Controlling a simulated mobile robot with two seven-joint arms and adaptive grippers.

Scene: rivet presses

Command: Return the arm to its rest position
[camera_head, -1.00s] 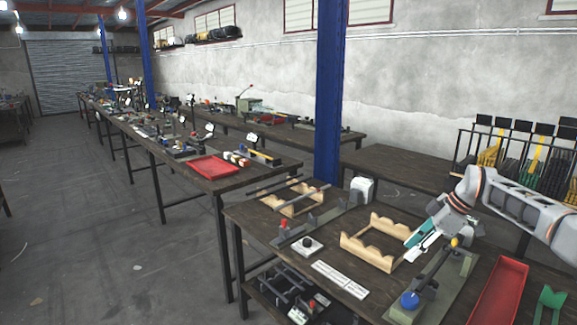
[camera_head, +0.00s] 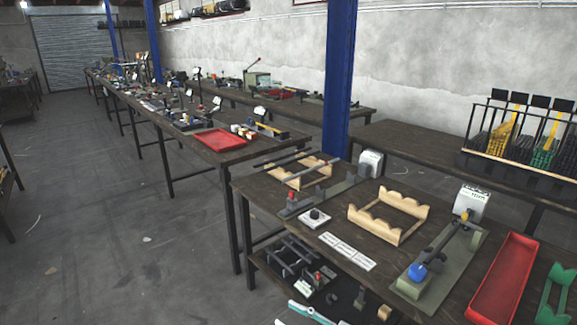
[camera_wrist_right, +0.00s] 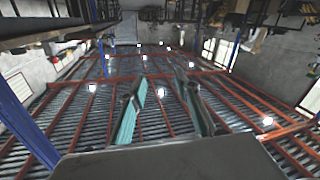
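My right gripper (camera_head: 298,314) shows only in part at the bottom edge of the head view, in front of the near workbench. Its teal and white fingers are clear of the bench top and its arm is out of the frame. In the right wrist view the two teal-padded fingers (camera_wrist_right: 162,80) stand apart with nothing between them. Behind them are the roof's red beams and lamps. My left gripper is in neither view. On the near bench (camera_head: 335,225), a rivet press with a blue knob (camera_head: 417,271) stands on a green base.
A wooden cradle (camera_head: 398,228) and a red tray (camera_head: 504,280) flank the press. A white label sheet (camera_head: 347,251) lies in front. A lower shelf with small fixtures (camera_head: 291,258) sits beneath the bench. The floor to the left (camera_head: 120,250) is open.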

